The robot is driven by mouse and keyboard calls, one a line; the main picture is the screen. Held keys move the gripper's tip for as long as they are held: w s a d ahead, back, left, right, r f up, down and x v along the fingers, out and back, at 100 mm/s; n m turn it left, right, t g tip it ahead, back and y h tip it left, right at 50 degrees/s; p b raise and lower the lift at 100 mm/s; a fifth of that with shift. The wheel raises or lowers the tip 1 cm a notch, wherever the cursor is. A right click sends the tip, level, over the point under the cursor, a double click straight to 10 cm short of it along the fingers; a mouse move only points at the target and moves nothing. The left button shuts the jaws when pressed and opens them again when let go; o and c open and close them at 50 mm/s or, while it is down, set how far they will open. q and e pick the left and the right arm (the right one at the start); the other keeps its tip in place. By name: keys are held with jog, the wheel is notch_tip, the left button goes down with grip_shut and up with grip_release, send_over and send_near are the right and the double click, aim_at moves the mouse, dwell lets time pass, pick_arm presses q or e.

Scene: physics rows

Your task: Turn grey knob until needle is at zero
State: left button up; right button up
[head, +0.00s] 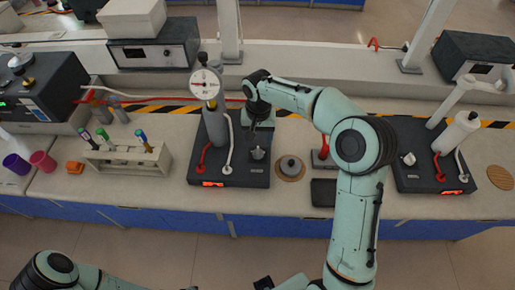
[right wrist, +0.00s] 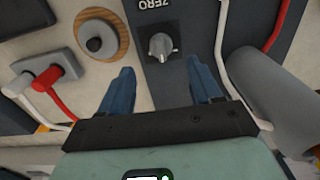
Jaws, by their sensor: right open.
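The grey knob (head: 257,153) stands on the dark base unit (head: 235,181) at the middle of the bench. In the right wrist view the knob (right wrist: 163,47) sits by the word ZERO, with a pale pointer ridge on it. The round white dial (head: 205,83) tops the grey cylinder on the same unit; its needle is too small to read surely. My right gripper (head: 257,132) is over the unit, just behind the knob. Its blue fingers (right wrist: 162,82) are open and apart, with the knob beyond their tips and nothing between them. My left gripper is not visible.
Red and white hoses run beside the cylinder (head: 216,125). A grey weight (head: 290,165) on a wooden disc stands right of the unit. A tube rack (head: 125,158) stands left. A second dark unit (head: 430,170) stands right. The bench front is mostly clear.

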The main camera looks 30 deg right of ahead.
aim_at(258, 150)
notch_tip(258, 150, down, 7)
jog(key=shift+w+f, duration=0.1)
dwell(0.3)
jog(key=c, duration=1)
